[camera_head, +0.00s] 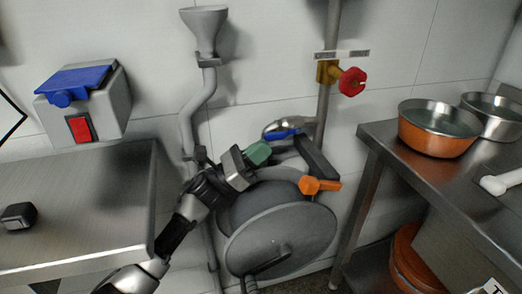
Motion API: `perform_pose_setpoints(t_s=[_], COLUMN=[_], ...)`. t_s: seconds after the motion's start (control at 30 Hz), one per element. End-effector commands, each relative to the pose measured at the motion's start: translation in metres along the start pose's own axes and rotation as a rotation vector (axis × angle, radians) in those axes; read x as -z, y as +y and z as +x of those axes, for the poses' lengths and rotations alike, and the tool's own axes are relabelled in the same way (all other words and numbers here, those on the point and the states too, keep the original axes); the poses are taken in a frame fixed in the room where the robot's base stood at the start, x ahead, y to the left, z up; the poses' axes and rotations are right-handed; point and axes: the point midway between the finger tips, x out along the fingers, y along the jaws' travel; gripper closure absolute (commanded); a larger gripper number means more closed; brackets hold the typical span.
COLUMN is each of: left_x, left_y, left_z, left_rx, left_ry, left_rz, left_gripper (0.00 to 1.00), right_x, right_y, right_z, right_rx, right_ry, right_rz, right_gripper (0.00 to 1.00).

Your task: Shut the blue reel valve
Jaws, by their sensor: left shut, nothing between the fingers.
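The blue valve handle (284,134) sits behind the top of the grey reel (290,240), below a grey pipe against the wall. It lies roughly level in the picture. My left gripper (241,165) comes up from the lower left and is shut and empty. It is left of and below the blue handle, apart from it in the picture. A green handle (258,152) shows right beside the gripper's tip; I cannot tell whether they touch. An orange handle (319,185) is on the reel's upper right. My right gripper is not in view.
A steel table (80,210) is at left, another (385,140) at right with an orange-sided bowl (438,128). A red valve knob (352,82) is on the upright pipe. A grey funnel pipe (204,30) rises behind my left arm. A switch box (115,100) is on the wall.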

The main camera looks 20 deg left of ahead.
Motion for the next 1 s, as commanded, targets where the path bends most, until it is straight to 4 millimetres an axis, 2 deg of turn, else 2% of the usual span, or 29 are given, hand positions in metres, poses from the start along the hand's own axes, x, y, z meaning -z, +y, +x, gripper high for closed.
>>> perform_pose_setpoints(t_s=[0.1,0.3,0.4,1.0], left_x=[-0.006,-0.017,-0.024,-0.062], left_y=[0.000,0.000,0.000,0.000], left_z=[0.003,0.008,0.012,0.048], left_rx=[0.002,0.001,0.002,0.002], left_ry=[0.038,0.047,0.046,0.046], left_rz=[0.004,0.001,0.001,0.002], left_gripper=[1.00,1.00,1.00,1.00], right_x=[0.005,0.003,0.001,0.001], right_y=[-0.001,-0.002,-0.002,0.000], right_z=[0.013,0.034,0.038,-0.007], right_rx=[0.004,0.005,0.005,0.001], right_ry=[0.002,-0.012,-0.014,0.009], right_rz=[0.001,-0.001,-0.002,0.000], right_gripper=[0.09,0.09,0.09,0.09])
